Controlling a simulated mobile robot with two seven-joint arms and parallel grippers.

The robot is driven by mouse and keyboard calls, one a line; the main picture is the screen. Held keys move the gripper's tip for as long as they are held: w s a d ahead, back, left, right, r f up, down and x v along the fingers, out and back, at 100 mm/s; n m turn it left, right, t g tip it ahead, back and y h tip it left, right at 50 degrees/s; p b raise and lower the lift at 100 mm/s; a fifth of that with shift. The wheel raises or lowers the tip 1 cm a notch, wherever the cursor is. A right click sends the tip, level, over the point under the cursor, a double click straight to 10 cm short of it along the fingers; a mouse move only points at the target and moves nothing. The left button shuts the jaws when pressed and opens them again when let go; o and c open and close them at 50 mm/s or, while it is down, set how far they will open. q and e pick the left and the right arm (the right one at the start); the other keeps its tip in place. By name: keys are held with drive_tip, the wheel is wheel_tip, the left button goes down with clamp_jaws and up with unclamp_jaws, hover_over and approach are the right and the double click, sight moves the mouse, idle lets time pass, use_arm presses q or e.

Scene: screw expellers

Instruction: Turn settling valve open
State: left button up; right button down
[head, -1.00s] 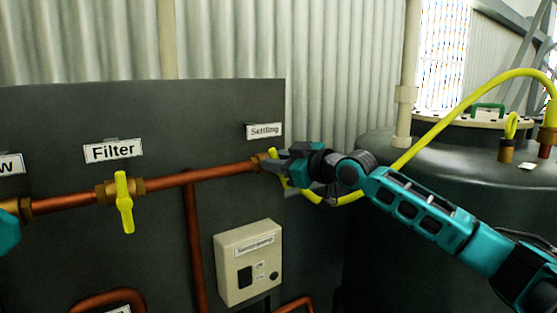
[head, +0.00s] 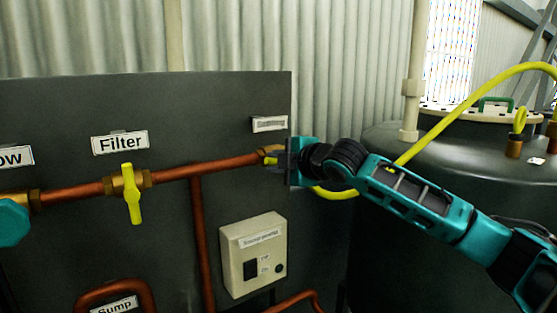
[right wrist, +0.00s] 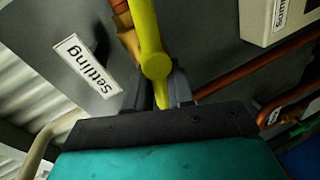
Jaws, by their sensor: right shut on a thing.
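The settling valve sits at the right end of the copper pipe, under the white "Settling" label (head: 269,124), which also shows in the right wrist view (right wrist: 86,66). My right gripper (head: 278,160) is at this valve in the head view and hides most of its yellow handle. In the right wrist view, the fingers of my right gripper (right wrist: 160,82) are shut around the end of the yellow handle (right wrist: 147,32), one on each side. How far the valve is turned cannot be told.
A beige switch box (head: 253,255) is on the dark panel below. A large dark tank (head: 400,135) with a yellow hose (head: 466,97) stands to the right, behind my right arm.

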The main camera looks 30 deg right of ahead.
drive_tip(key=shift+f+n+h, duration=0.25)
drive_tip(key=shift+n+h, duration=0.15)
drive_tip(key=shift+n, duration=0.5)
drive_tip(key=c, duration=1.1)
unclamp_jaws()
drive_tip(key=shift+c, duration=0.2)
drive_tip(key=b+v, duration=0.1)
drive_tip(key=v, duration=1.2)
